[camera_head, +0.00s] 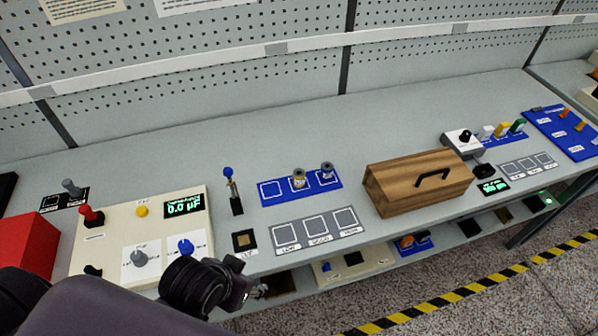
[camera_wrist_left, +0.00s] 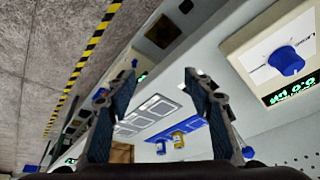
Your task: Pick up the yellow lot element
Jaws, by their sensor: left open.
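A small metallic cylinder with a yellow band (camera_head: 299,179) stands on the middle square of the blue tray (camera_head: 271,190). In the left wrist view the yellow-banded cylinder (camera_wrist_left: 178,139) shows beyond and between my fingers. A similar cylinder with a blue-grey band (camera_head: 327,170) stands to its right on the same tray. My left gripper (camera_head: 262,291) is at the bench's front edge, well short of the tray. In the left wrist view its two fingers (camera_wrist_left: 160,85) are spread with nothing between them. My right gripper is not in view.
A grey panel with three marked squares (camera_head: 318,229) lies in front of the tray. A wooden box with a handle (camera_head: 400,190) stands to the right. A small upright lever (camera_head: 233,190) stands left of the tray. Yellow and green pieces (camera_head: 503,130) stand farther right.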

